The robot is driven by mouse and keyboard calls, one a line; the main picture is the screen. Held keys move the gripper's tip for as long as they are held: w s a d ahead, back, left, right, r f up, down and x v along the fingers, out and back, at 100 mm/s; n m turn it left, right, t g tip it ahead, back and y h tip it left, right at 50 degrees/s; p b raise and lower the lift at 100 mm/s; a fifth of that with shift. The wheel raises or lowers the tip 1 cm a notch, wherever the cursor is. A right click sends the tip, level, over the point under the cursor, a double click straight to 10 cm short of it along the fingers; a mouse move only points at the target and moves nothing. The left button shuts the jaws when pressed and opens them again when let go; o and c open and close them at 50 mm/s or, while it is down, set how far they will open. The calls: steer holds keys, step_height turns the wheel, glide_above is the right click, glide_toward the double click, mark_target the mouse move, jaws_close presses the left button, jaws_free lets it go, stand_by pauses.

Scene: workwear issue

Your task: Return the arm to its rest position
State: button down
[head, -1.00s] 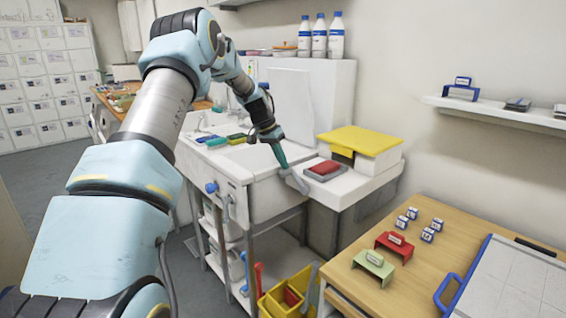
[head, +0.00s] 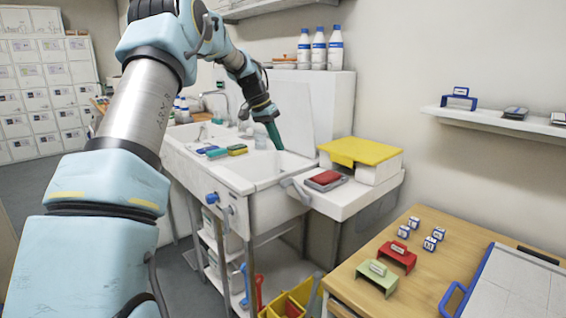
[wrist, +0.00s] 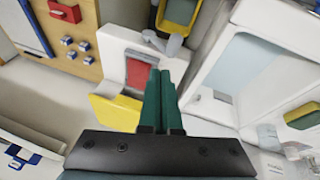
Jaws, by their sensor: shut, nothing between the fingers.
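My arm reaches from the lower left of the head view up and over toward the sink. My gripper (head: 274,136) has green fingers and hangs in the air above the right part of the white sink (head: 230,181). In the wrist view the green fingers (wrist: 162,92) lie together, shut, with nothing between them. They point toward the counter with the red pad and the yellow-lidded box, apart from both in the head view.
A yellow-lidded box (head: 361,151) and a red pad (head: 325,178) sit right of the sink. Bottles (head: 318,48) stand behind. A wooden table (head: 440,240) holds red and green holders and small blocks. A yellow bucket (head: 293,301) stands below. A wall shelf (head: 500,121) is at right.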

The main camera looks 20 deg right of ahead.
steer(key=s+a+f+n+t+y, duration=0.1)
steer(key=s+a+f+n, duration=0.15)
steer(key=s+a, duration=0.55)
steer(key=s+a+f+n+y, duration=0.1)
steer(key=s+a+n+y, duration=0.3)
steer(key=a, duration=0.6)
steer(key=s+a+f+n, duration=0.1)
steer(key=s+a+f, duration=0.1)
steer(key=s+a, duration=0.3)
steer(key=s+a+f+n, duration=0.2)
steer(key=s+a, duration=0.3)
steer(key=s, duration=0.8)
steer(key=shift+a+f+t+h, duration=0.4)
steer(key=shift+f, duration=0.4)
